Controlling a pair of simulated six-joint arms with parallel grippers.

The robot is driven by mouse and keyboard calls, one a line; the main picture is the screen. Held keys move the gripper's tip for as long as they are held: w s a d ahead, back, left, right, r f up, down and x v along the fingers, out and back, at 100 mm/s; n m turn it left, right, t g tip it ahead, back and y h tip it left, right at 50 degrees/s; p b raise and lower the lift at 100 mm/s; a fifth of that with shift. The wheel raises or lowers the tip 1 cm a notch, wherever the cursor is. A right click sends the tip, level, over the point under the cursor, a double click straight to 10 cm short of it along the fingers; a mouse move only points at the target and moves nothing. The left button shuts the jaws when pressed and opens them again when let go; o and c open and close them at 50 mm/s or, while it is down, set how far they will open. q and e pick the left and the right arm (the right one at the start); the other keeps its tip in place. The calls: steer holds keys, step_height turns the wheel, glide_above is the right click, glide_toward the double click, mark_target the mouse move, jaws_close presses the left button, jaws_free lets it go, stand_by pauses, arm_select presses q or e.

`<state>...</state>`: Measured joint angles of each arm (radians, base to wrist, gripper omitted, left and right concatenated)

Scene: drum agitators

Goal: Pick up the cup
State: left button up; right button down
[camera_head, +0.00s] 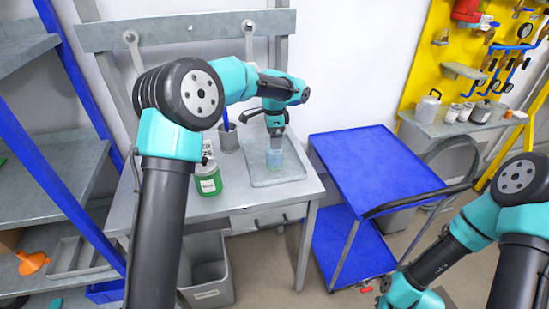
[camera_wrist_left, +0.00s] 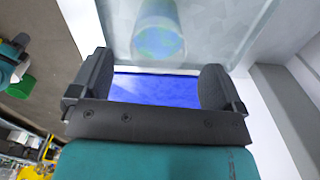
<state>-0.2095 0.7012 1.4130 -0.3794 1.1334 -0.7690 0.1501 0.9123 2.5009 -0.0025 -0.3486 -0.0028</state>
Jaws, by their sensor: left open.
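A clear cup (camera_head: 274,158) with bluish contents stands on the grey tray on the table. The same cup (camera_wrist_left: 158,35) shows at the top of the left wrist view, beyond the fingers. My left gripper (camera_head: 276,130) is just above the cup in the head view and hides part of its upper end. In the left wrist view the left gripper (camera_wrist_left: 155,85) has its two dark fingers wide apart, with nothing held between them. My right arm is at the lower right of the head view, over the floor; its fingers do not show.
The grey tray (camera_head: 290,178) lies on the grey table (camera_head: 240,205). A green-filled bottle (camera_head: 208,181) and a grey holder (camera_head: 228,138) stand left of it. A blue cart (camera_head: 375,165) stands right of the table. A grey bin (camera_head: 207,270) is below.

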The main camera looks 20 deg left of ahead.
mark_target(274, 155)
arm_select(q)
steer(key=shift+f, duration=0.4)
steer(key=shift+d+f, duration=0.1)
steer(key=shift+f, duration=2.5)
steer(key=c, duration=1.1)
steer(key=shift+r, duration=0.3)
